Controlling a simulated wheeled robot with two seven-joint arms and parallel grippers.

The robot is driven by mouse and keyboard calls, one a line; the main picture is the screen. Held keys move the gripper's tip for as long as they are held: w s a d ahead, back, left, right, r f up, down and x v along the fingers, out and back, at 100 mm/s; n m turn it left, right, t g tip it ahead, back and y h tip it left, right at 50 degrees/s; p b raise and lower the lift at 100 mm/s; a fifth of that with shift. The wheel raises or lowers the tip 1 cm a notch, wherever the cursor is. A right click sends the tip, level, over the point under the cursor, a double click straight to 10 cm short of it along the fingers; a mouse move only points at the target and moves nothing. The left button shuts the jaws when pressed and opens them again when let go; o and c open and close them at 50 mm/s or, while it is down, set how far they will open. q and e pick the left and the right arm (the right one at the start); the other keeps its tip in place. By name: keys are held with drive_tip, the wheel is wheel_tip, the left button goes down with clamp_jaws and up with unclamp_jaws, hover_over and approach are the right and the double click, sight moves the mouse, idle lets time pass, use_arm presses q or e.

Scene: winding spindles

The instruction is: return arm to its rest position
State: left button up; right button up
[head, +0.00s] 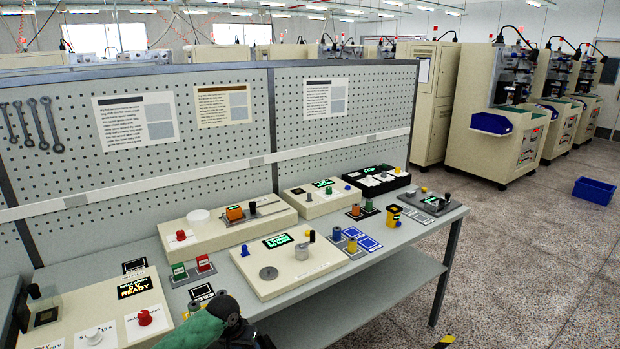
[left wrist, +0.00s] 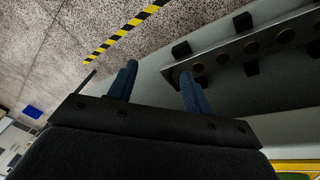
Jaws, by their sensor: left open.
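My left gripper (left wrist: 159,72) is open in the left wrist view, its two blue fingers apart with nothing between them. Beyond the fingers are speckled floor and a grey surface. In the head view, a green and dark part of my arm shows at the bottom edge, in front of the workbench (head: 232,282); the fingertips cannot be made out there. My right gripper is in neither view.
The bench carries a cream panel with a round disc (head: 268,272), a red knob (head: 145,317) and spools, including an orange one (head: 235,212). A dark rail with round holes (left wrist: 251,47) lies close to my left fingers. Yellow-black tape (left wrist: 125,33) marks open floor.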

use_arm(q)
drive_tip(key=s+f+b, duration=0.1)
drive_tip(key=s+f, duration=0.5)
drive_tip(key=f, duration=0.4)
drive_tip(key=s+d+f+t, duration=0.1)
drive_tip(key=s+f, duration=0.4)
drive_tip(key=f, duration=0.5)
drive_tip(key=s+f+b, duration=0.1)
drive_tip(key=s+f, duration=0.5)
drive_tip(key=f, duration=0.5)
drive_tip(key=s+f, duration=0.6)
drive_tip(key=s, duration=0.3)
drive_tip(key=s+a+f+y+b, duration=0.1)
drive_tip(key=s+f, duration=0.5)
drive_tip(key=s, duration=0.4)
drive_tip(key=s+a+f+g+y, duration=0.1)
drive_tip(key=s+f, duration=0.5)
drive_tip(key=s, duration=0.4)
drive_tip(key=shift+s+f, duration=0.15)
drive_tip(key=shift+f, duration=0.1)
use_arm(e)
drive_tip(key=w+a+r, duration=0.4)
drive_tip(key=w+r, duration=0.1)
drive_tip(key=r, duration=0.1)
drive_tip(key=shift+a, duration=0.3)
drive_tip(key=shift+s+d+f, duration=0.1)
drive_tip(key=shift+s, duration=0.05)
